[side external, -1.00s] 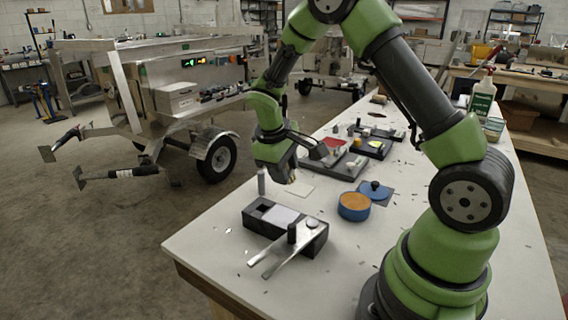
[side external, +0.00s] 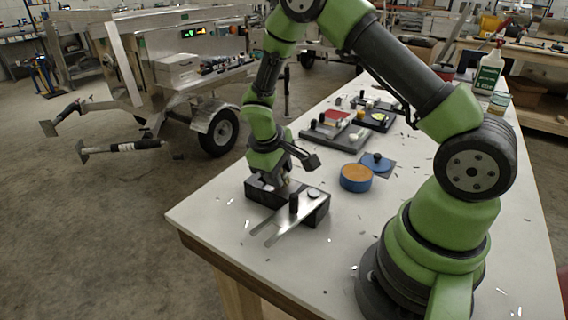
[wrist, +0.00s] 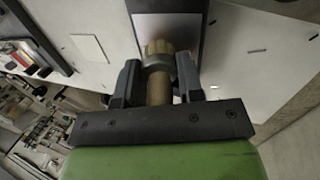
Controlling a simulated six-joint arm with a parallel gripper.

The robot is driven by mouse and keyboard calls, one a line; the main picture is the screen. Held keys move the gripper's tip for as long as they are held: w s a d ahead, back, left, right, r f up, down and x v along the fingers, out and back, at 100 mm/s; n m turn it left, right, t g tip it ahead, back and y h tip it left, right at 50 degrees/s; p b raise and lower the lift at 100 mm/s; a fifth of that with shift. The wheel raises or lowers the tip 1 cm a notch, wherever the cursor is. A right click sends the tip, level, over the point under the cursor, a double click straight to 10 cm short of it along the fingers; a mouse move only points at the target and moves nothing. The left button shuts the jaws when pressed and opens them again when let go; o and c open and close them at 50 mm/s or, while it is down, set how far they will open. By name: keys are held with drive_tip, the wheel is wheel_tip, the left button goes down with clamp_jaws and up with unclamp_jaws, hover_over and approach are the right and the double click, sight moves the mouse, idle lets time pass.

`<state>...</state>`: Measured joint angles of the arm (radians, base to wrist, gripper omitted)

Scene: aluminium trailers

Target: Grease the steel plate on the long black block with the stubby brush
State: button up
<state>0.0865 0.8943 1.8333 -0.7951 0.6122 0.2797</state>
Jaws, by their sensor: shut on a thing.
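The long black block (side external: 318,208) lies near the front left of the white table, with a black knob and a two-pronged metal piece at its near end. Its pale steel plate (wrist: 188,28) shows in the wrist view, partly covered by the brush. My gripper (wrist: 158,82) is shut on the stubby brush (wrist: 158,60), which has a wooden handle, a metal collar and yellowish bristles. In the wrist view the bristles overlap the plate; I cannot tell whether they touch it. In the side view my gripper (side external: 284,184) is low over the block and hides the plate.
A round blue tin (side external: 355,184) with an orange-brown top stands right of the block. A blue lid with a black knob (side external: 378,162) lies behind it. Grey trays (side external: 335,135) with parts stand farther back. Small metal scraps dot the otherwise clear front table.

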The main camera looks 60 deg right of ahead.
sight(276, 193)
drive_tip(key=shift+a, duration=1.95)
drive_tip(key=shift+d, duration=3.4)
drive_tip(key=shift+s+d, duration=0.1)
drive_tip(key=shift+s, duration=0.2)
drive_tip(key=shift+s+a, duration=0.15)
drive_tip(key=shift+a, duration=2.8)
drive_tip(key=shift+a+f, duration=0.1)
drive_tip(key=shift+a, duration=0.35)
drive_tip(key=shift+d, duration=3.5)
wheel_tip(276, 193, up, 8)
drive_tip(key=shift+a+r, duration=0.15)
drive_tip(key=shift+r, duration=0.05)
